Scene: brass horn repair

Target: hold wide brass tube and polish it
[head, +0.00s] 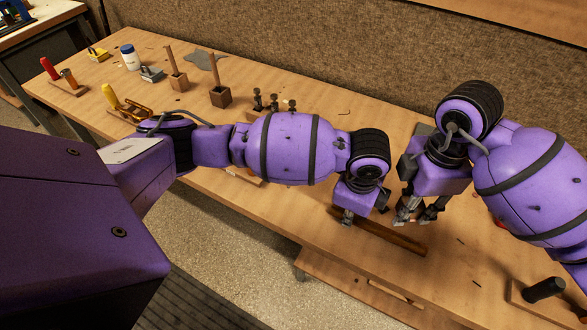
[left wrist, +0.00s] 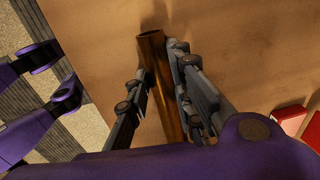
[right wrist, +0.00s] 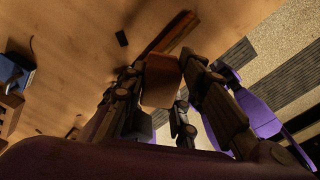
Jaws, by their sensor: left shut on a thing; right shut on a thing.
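The wide brass tube (head: 400,242) is a long brown-gold tube near the front edge of the wooden workbench. My left gripper (head: 361,212) is shut on it. In the left wrist view the tube (left wrist: 152,52) runs between the fingers, its open end pointing away. My right gripper (head: 418,212) is close to the right of my left one, above the tube. In the right wrist view it is shut on a brown block (right wrist: 161,82), with the tube (right wrist: 174,33) just beyond. I cannot tell whether block and tube touch. The head view hides the block.
On the workbench (head: 290,222), a dark-handled tool (head: 544,288) lies at the front right. Wooden-handled blocks (head: 220,95), a white bottle (head: 130,57) and a yellow-handled tool (head: 125,105) stand at the back left. Red boxes (left wrist: 290,120) show in the left wrist view.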

